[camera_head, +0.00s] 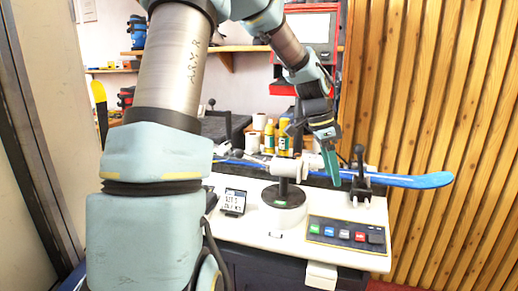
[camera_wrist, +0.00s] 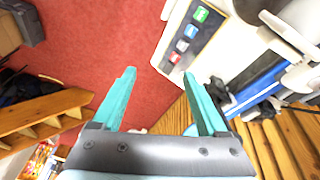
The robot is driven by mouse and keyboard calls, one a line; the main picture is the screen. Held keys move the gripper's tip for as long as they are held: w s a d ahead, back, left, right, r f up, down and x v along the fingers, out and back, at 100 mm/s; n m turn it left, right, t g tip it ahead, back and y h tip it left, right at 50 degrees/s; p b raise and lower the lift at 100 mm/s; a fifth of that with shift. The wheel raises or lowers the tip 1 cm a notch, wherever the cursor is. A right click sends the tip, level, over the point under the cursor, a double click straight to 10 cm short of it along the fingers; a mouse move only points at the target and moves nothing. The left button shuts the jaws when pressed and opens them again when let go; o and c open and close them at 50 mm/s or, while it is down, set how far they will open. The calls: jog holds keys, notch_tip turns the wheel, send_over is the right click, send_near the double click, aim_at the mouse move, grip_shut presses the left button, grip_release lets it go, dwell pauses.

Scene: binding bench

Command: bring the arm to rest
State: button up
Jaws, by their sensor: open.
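My gripper (camera_head: 333,163) is raised above the right part of the white bench (camera_head: 262,222), its teal fingers pointing down. In the wrist view my gripper (camera_wrist: 160,90) shows two teal fingers spread apart with nothing between them. Below and beyond them lies red floor (camera_wrist: 95,45). In the head view my arm arches up from the left and comes down over the bench. In that view the fingers overlap each other, so their gap is hidden there.
A blue ski (camera_head: 415,181) lies along the bench in clamps, close to my gripper. A button panel (camera_head: 345,234), a black round base (camera_head: 283,203) and a small display (camera_head: 233,202) are on the bench. A slatted wood wall (camera_head: 440,120) stands right. Bottles (camera_head: 283,135) stand behind.

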jog(key=s+a+f+n+y, duration=0.1)
jog(key=s+a+f+n, duration=0.1)
jog(key=a+n, duration=0.3)
jog(key=s+a+f+n+t+y, duration=0.1)
jog(key=s+a+n, duration=0.4)
jog(key=a, duration=0.7)
jog(key=s+a+f+n+t+y, duration=0.1)
jog(key=s+a+f+n, duration=0.1)
jog(key=a+n, duration=0.5)
jog(key=shift+s+a+f, duration=0.3)
jog(key=shift+s+a, duration=0.5)
